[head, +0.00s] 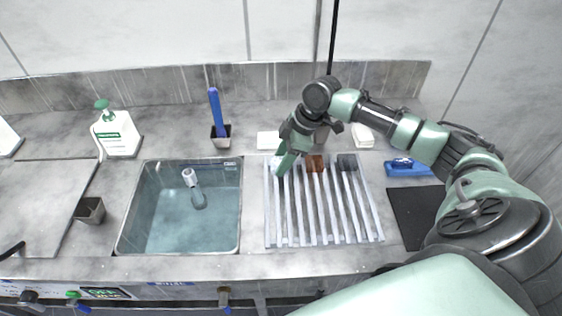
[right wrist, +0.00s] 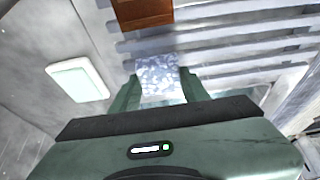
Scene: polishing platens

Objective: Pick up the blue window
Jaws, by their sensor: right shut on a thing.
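A pale blue-white mottled block, the likely blue window (right wrist: 158,76), sits between the fingers of my right gripper (right wrist: 161,88) in the right wrist view. In the head view my right gripper (head: 281,166) reaches down at the far left end of the slatted rack (head: 307,243), shut on the block. The block is at the rack's slats; I cannot tell whether it still touches them. My left gripper is not in view.
A brown block (head: 315,163) and a dark block (head: 347,162) lie on the rack to the right. A water-filled sink (head: 180,215) is left of the rack. A white box (head: 268,141) stands behind it, and a blue object (head: 408,168) lies at right.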

